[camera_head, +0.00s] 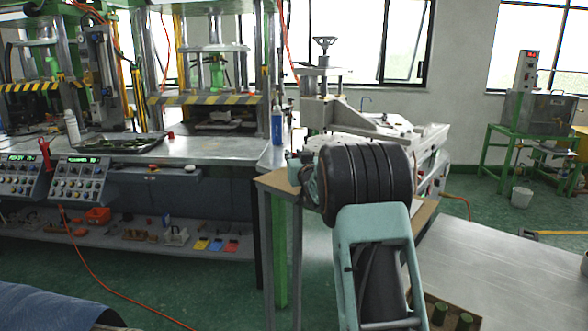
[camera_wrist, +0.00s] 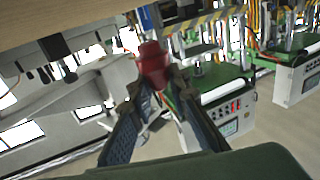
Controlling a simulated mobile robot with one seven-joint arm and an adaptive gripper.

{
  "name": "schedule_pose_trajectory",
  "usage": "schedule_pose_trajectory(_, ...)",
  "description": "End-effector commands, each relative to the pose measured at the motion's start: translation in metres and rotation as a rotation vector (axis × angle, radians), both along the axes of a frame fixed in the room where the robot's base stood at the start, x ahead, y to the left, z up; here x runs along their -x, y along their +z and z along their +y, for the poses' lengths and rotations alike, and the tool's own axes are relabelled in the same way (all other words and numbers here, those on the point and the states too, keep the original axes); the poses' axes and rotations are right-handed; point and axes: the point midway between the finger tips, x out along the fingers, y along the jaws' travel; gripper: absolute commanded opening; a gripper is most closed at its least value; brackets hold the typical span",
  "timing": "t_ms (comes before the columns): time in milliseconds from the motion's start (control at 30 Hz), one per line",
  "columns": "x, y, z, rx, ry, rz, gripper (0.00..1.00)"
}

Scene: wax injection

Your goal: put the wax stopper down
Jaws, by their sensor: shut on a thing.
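The wax stopper (camera_wrist: 152,62) is a small red piece in the middle of the wrist view. My gripper (camera_wrist: 155,84) is shut on it, with one dark finger on each side. The stopper's far end sticks out past the fingertips. A tan board (camera_wrist: 60,18) fills the top left of the wrist view; I cannot tell how far the stopper is from it. In the head view my black and teal arm hides the gripper and the stopper.
A tan-topped stand (camera_head: 279,182) is beside my arm in the head view. A machine with a handwheel (camera_head: 325,42) stands behind it. The long workbench (camera_head: 215,150) at left carries presses, a dark tray (camera_head: 118,143) and a blue bottle (camera_head: 277,127). A pale tabletop (camera_head: 500,275) at right is mostly clear.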

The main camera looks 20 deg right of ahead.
Motion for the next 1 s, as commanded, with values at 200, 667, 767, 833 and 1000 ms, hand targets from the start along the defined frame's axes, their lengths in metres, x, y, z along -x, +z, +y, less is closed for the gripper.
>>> schedule_pose_trajectory(200, -0.009, -0.014, -0.001, -0.001, 0.000, 0.001, 0.00)
schedule_pose_trajectory(667, -0.007, -0.040, -0.001, 0.000, 0.000, 0.000, 0.00)
schedule_pose_trajectory(767, -0.007, -0.043, -0.001, 0.000, 0.000, 0.000, 0.00)
schedule_pose_trajectory(833, -0.007, -0.042, -0.001, 0.000, 0.000, 0.000, 0.22)
schedule_pose_trajectory(1000, -0.007, -0.042, -0.001, 0.000, 0.000, 0.000, 0.34)
